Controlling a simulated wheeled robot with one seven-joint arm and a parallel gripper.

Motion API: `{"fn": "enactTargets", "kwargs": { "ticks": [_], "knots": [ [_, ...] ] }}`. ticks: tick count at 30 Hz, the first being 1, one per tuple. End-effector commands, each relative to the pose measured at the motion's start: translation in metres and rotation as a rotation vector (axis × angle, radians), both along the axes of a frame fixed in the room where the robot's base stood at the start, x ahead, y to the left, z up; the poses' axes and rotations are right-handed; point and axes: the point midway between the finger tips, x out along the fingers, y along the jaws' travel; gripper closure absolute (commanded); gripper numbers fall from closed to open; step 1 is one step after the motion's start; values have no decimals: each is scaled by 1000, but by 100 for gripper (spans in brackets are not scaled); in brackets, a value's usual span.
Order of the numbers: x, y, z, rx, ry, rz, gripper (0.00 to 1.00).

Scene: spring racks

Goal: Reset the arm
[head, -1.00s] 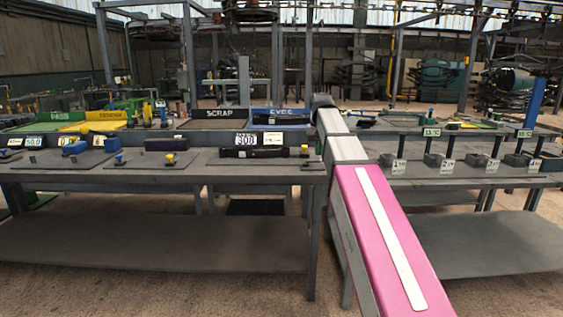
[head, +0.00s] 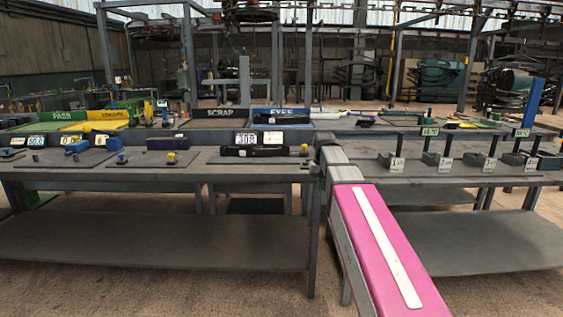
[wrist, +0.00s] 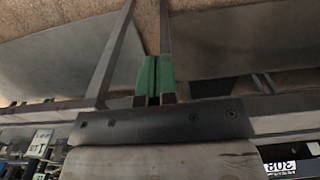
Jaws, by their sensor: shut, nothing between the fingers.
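My pink and grey arm rises from the lower right of the head view and ends near the right edge of the left workbench (head: 120,171). My gripper is hidden behind the arm links in the head view. In the wrist view my gripper (wrist: 154,98) shows with two green fingers side by side, shut with nothing held. It is in the air, with bench legs and a lower shelf (wrist: 60,60) beyond it.
The left bench carries a black device (head: 254,151), a display reading about 308 (head: 245,138) and blue blocks (head: 75,146). SCRAP (head: 220,113) and EYES (head: 283,112) trays stand behind. The lower shelves look bare.

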Motion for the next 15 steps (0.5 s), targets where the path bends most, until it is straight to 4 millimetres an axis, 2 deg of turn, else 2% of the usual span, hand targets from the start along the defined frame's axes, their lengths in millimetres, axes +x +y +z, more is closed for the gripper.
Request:
{"fn": "enactTargets", "kwargs": {
  "ticks": [1,3,8,15],
  "knots": [
    [-12,-3,-22,0,5,-1,100],
    [-22,-6,-48,0,5,-1,100],
    [-48,-13,-105,0,3,-1,100],
    [-95,-22,-180,0,2,-1,100]
  ]
}}
